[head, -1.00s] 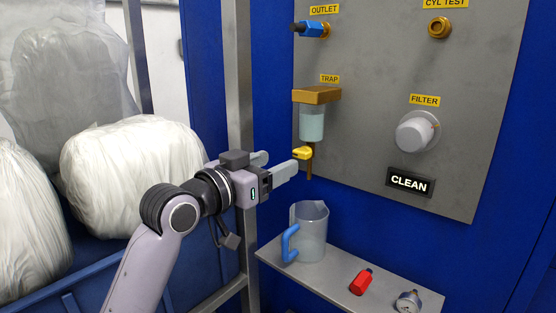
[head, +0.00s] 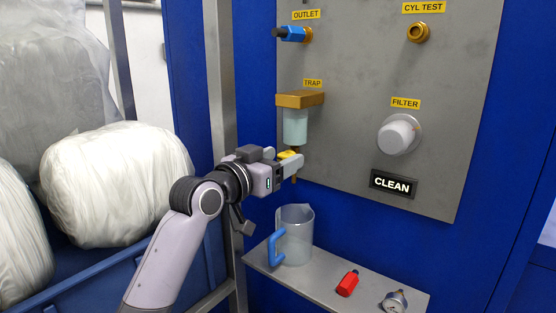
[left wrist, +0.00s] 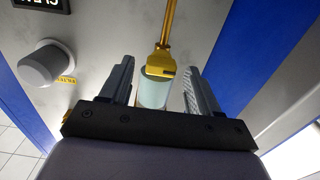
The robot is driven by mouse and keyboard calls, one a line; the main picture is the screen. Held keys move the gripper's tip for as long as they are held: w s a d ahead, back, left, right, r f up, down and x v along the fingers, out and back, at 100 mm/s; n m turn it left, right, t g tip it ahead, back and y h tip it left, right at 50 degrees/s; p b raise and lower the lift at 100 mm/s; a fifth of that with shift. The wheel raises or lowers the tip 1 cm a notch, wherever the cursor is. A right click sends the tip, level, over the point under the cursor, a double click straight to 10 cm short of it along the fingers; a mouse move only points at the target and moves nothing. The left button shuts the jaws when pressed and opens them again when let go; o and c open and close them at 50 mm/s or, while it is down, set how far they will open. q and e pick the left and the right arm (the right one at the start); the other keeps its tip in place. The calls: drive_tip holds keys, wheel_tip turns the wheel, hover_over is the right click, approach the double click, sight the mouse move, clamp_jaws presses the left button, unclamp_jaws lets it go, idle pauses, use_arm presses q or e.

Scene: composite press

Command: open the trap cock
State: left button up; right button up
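The trap has a brass top block (head: 300,100) and a pale cup (head: 295,127) under the TRAP label on the grey panel. Its cock has a yellow handle (head: 288,154) and a brass stem below the cup. The handle also shows in the left wrist view (left wrist: 160,64), in front of the cup. My left gripper (head: 286,166) is at the cock. In the left wrist view its two fingers (left wrist: 158,72) stand apart on either side of the handle, with gaps visible on both sides. My right gripper is not in view.
A clear jug (head: 296,236) with a blue handle stands on a shelf (head: 322,282) below the cock. A red part (head: 348,282) and a gauge (head: 396,300) lie on the shelf. A filter knob (head: 397,136) is to the right. A metal post (head: 219,90) is at left.

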use_arm(q)
drive_tip(key=c, duration=1)
drive_tip(key=shift+m+p, duration=0.3)
drive_tip(key=shift+m, duration=0.4)
drive_tip(key=o, duration=1.1)
drive_tip(key=shift+c, duration=0.2)
drive_tip(key=shift+s, duration=0.1)
drive_tip(key=v, duration=0.7)
